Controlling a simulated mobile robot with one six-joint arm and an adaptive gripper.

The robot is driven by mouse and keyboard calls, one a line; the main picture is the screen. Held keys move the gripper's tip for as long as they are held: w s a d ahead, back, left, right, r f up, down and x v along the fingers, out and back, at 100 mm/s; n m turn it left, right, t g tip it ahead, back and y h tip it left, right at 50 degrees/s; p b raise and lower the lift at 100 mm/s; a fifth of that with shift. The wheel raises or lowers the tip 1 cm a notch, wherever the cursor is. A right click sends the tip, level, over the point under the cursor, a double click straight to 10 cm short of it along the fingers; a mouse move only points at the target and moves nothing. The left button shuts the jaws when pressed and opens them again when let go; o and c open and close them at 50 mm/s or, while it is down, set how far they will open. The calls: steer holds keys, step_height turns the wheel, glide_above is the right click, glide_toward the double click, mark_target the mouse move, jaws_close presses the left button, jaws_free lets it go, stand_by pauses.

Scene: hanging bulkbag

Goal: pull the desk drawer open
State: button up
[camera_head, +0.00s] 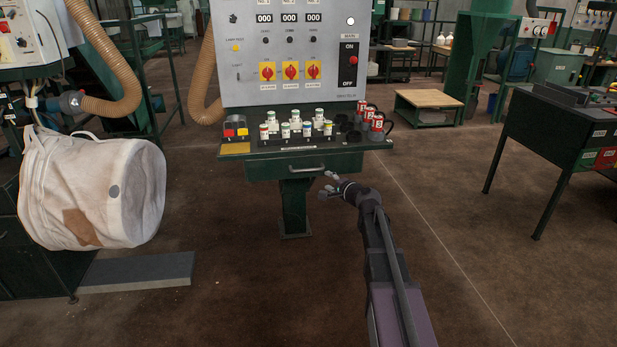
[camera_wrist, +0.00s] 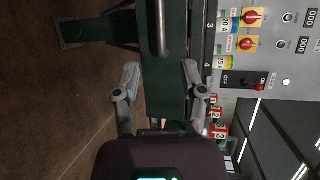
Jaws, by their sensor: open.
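The desk drawer (camera_head: 270,169) is a dark green front under the desk top, and it looks shut. Its metal bar handle (camera_head: 307,168) runs along the front. In the wrist view, which is turned on its side, the handle (camera_wrist: 162,30) shows as an upright bar at the top. My gripper (camera_head: 327,183) is just in front of the drawer, a little below and right of the handle. In the wrist view my gripper (camera_wrist: 163,72) is open and empty, its two fingers apart, with the handle beyond the tips and between their lines. No contact with the handle shows.
A dark green table (camera_head: 560,130) stands at right. The floor between is clear.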

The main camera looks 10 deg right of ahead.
mark_target(309, 171)
stand_by(0.4)
steer(key=b+x, duration=0.2)
steer(key=x, duration=1.1)
steer(key=shift+w+a+f, duration=0.1)
steer(key=shift+w+a, duration=0.05)
steer(key=shift+w, duration=0.2)
